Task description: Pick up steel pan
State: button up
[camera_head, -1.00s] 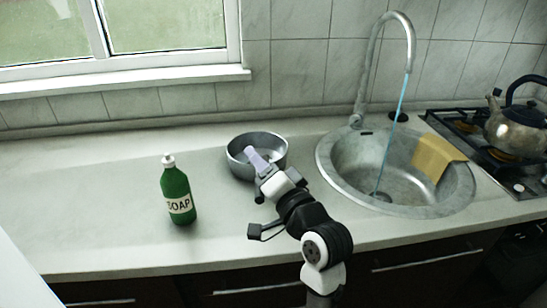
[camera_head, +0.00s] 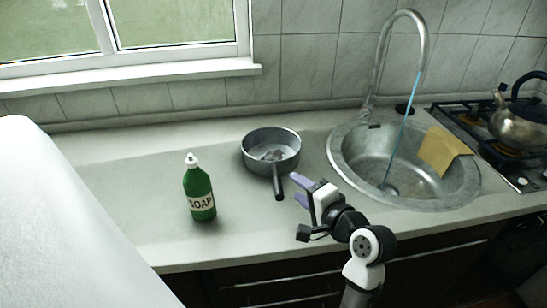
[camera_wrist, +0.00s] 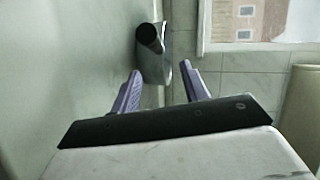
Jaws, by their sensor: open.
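The steel pan (camera_head: 256,158) stands upright on the counter, left of the sink in the head view. Its dark handle (camera_head: 278,188) points toward the front edge of the counter. My gripper (camera_head: 301,190) is just right of the handle end, open and empty. In the wrist view the pan (camera_wrist: 158,68) shows ahead with its round black handle end (camera_wrist: 150,36) facing the camera. The two purple fingers of my gripper (camera_wrist: 161,80) are spread below it, apart from the handle. Much of the pan is hidden behind its handle there.
A green soap bottle (camera_head: 199,192) stands left of the pan. The sink (camera_head: 345,178) with a tall faucet (camera_head: 424,60) and a yellow cloth (camera_head: 440,148) is to the right. A kettle (camera_head: 520,128) sits on the stove. The counter left of the bottle is clear.

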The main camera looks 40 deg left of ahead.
aim_at(274, 163)
jog(key=x, duration=0.3)
jog(key=p+x, duration=0.2)
jog(key=x, duration=0.2)
jog(key=shift+s+a, duration=0.15)
jog(key=shift+w+a+f, duration=0.2)
jog(key=shift+a+f, duration=0.05)
jog(key=shift+a, duration=0.2)
grip_shut()
jog(key=shift+r, duration=0.1)
